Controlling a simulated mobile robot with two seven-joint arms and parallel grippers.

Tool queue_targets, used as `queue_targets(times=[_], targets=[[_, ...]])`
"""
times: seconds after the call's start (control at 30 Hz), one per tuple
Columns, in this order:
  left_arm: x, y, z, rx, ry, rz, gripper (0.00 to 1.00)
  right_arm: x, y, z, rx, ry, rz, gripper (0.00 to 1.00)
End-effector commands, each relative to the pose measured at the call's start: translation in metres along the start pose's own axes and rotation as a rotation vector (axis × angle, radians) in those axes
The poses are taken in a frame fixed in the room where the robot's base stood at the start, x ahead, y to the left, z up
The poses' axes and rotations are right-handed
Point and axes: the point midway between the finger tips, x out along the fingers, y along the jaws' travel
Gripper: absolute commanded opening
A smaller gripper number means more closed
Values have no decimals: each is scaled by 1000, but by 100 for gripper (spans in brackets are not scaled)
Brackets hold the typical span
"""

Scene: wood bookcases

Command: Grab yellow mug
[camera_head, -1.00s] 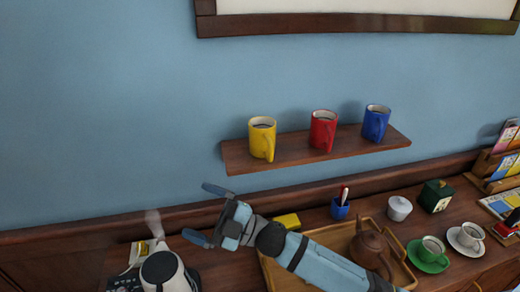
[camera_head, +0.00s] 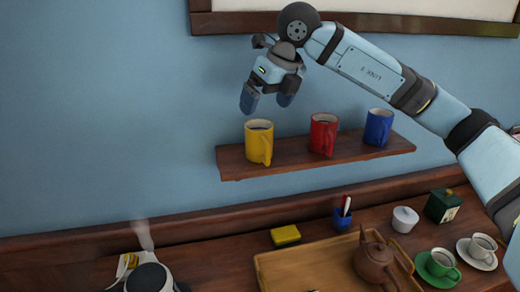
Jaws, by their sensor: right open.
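The yellow mug (camera_head: 257,146) stands upright at the left end of a wooden wall shelf (camera_head: 240,171). It holds a dark drink and its handle faces right toward the viewer. My right gripper (camera_head: 266,101) is open and empty. Its fingers point down, and in the picture they are just above the mug, apart from it. My left gripper is not in view.
A red mug (camera_head: 323,135) and a blue mug (camera_head: 378,127) stand on the same shelf to the right. A framed board (camera_head: 225,22) hangs above.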

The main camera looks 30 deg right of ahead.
Motion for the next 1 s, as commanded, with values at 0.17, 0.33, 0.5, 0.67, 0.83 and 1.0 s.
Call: queue_targets(times=[0.17,0.33,0.5,0.67,0.83,1.0], targets=[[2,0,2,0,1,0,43,-24,-26,3,46,-29,-126,100],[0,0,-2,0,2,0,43,-3,-32,4,52,-27,-140,100],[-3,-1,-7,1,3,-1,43,31,-36,5,51,-27,-138,100],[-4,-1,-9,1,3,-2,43,52,-38,6,50,-30,-136,100],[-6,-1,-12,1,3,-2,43,62,-38,8,50,-30,-136,100],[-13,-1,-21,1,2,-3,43,85,-37,16,49,-28,-136,100]])
